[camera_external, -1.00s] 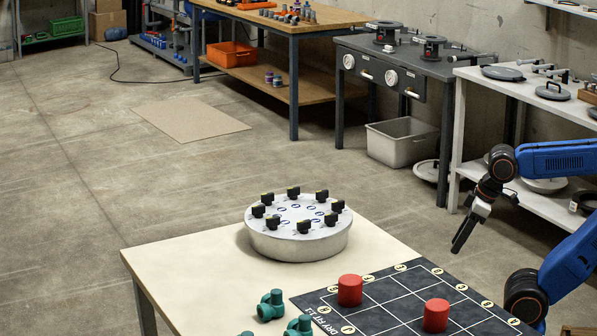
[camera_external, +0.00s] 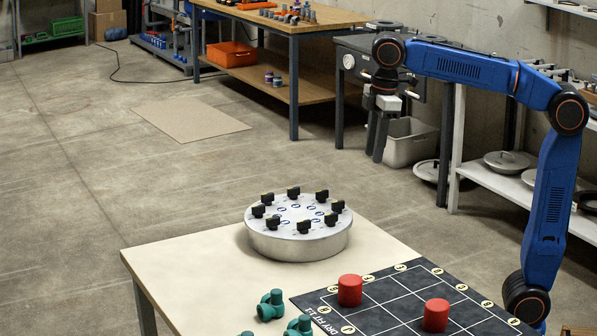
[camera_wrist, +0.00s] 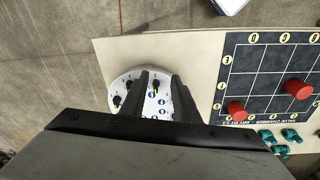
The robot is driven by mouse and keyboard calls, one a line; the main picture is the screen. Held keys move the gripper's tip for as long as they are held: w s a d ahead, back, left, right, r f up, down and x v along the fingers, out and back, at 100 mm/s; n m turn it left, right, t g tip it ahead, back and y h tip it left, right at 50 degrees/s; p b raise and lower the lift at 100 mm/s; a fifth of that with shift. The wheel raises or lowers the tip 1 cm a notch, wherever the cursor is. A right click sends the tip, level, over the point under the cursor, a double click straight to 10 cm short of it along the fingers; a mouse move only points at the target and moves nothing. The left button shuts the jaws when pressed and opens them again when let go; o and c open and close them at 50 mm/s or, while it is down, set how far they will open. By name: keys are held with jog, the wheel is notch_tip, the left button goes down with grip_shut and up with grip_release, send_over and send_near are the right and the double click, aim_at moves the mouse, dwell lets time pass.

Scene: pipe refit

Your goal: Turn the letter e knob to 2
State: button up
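A round silver drum (camera_external: 300,243) stands on the cream table, with several black knobs in a ring on its top and blue round marks inside the ring. The letters and numbers are too small to read, so I cannot tell which knob is e. My gripper (camera_external: 377,158) hangs pointing down, high above and behind the drum, touching nothing. Its two fingers are apart with a gap between them and nothing in it. In the wrist view the drum (camera_wrist: 118,81) lies beneath my gripper (camera_wrist: 159,76), whose fingers hide part of its top and some knobs.
A dark grid board (camera_external: 385,290) with two red cylinders (camera_external: 350,290) lies right of the drum. Green pipe fittings (camera_external: 270,305) are at the table's front. The cream table (camera_external: 190,262) is bare left of the drum. A workbench with valves stands behind.

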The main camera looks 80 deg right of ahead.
notch_tip(320, 180, up, 5)
jog(key=n+g, duration=0.1)
jog(key=n, duration=0.1)
send_over(338, 201)
notch_tip(338, 201, down, 17)
jog(key=shift+f, duration=0.2)
grip_shut()
